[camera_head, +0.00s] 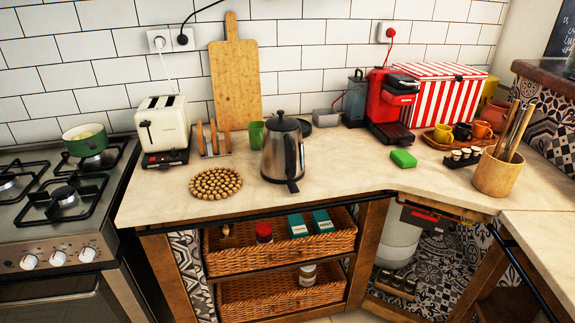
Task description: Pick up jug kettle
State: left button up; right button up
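The jug kettle (279,152) stands upright on the beige countertop (345,172), near the middle of the head view. It is shiny metal with a dark lid, and its black handle points toward the front edge of the counter. Nothing is touching the handle side. Neither of my grippers shows in this view.
Left of the kettle are a round wooden trivet (215,183), a toaster (163,127) and a gas stove (60,200). A green cup (256,135) stands close behind it. A green sponge (403,158) and red coffee machine (388,103) are to the right. Counter between kettle and sponge is clear.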

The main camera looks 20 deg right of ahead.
aim_at(283, 153)
jog(key=k, duration=1.05)
jog(key=u, duration=0.7)
jog(key=i, duration=1.95)
jog(key=z, duration=0.85)
